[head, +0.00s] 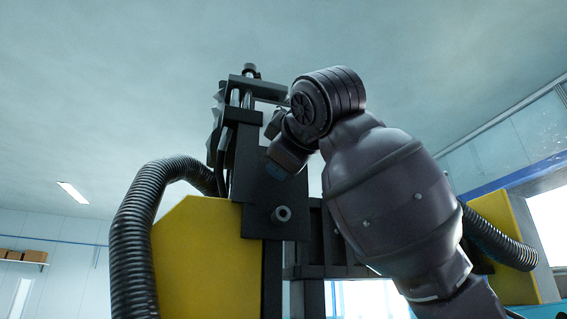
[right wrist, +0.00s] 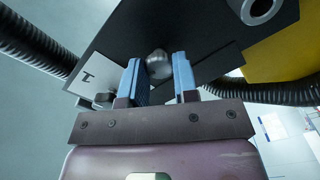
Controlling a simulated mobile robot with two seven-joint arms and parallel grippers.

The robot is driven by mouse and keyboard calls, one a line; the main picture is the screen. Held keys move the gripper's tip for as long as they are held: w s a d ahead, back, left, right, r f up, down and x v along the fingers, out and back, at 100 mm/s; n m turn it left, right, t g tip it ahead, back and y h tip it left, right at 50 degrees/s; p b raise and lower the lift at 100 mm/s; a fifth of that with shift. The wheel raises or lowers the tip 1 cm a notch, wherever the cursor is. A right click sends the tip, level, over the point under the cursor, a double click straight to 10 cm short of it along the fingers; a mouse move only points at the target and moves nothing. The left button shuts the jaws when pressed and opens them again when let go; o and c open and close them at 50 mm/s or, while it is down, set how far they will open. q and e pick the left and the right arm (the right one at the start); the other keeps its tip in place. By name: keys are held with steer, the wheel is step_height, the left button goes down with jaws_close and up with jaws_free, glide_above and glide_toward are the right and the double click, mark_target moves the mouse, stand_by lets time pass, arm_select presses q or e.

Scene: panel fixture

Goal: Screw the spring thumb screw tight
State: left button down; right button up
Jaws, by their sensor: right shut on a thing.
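The spring thumb screw (right wrist: 158,65) shows in the right wrist view as a round silver knob against the dark panel. My right gripper (right wrist: 157,78) has its two blue fingers on either side of the knob and is shut on it. In the head view my right gripper (head: 276,168) is at the front of the black upright of the panel fixture (head: 248,165), partly hidden by its own wrist. The screw cannot be made out in the head view. My left gripper is not in view.
A ring-shaped metal boss (head: 282,214) sticks out of the fixture just below my right gripper. Yellow side panels (head: 205,255) and ribbed black hoses (head: 133,235) flank the fixture. The space above my right arm is free.

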steer(key=shift+f+m+b, duration=0.1)
steer(key=shift+m+b, duration=0.25)
steer(key=shift+m, duration=6.45)
steer(key=o, duration=0.9)
